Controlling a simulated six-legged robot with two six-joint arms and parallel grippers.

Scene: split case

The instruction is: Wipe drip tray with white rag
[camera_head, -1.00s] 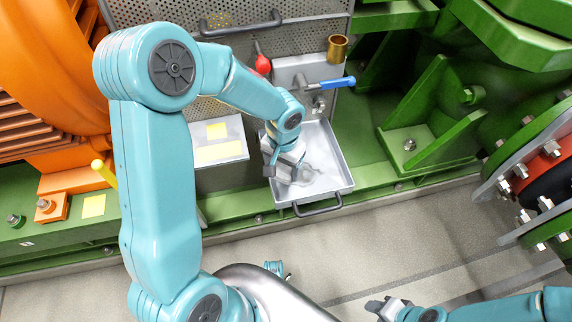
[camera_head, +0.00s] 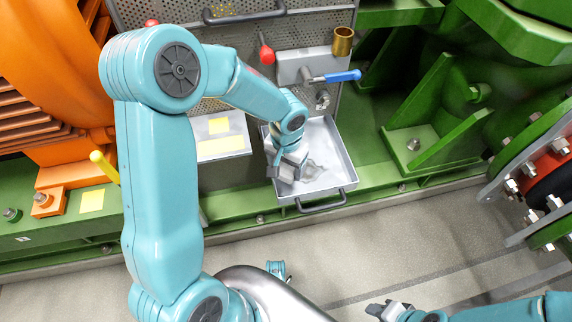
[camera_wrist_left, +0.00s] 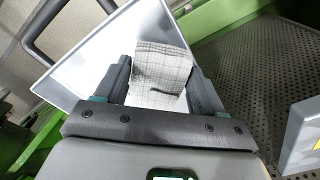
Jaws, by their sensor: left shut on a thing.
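The drip tray (camera_head: 340,160) is a shallow light-grey metal tray with a dark front handle, in the middle of the head view. My left gripper (camera_head: 288,172) is low over the left part of the tray, pointing down into it. In the left wrist view, the left gripper (camera_wrist_left: 163,92) is shut on the white rag (camera_wrist_left: 160,60), a checked cloth between and beyond its fingers. A dark streak shows across the cloth. A grey patch (camera_head: 313,170) lies in the tray beside the gripper. My right gripper (camera_head: 385,308) is at the bottom edge, far from the tray; its jaw opening is unclear.
A blue-handled valve (camera_head: 340,76), a brass cup (camera_head: 343,41) and a red-handled lever (camera_head: 266,53) are above the tray. A panel with yellow labels (camera_head: 220,138) stands left of it. Green machine frames (camera_head: 430,120) flank the right. The floor in front is clear.

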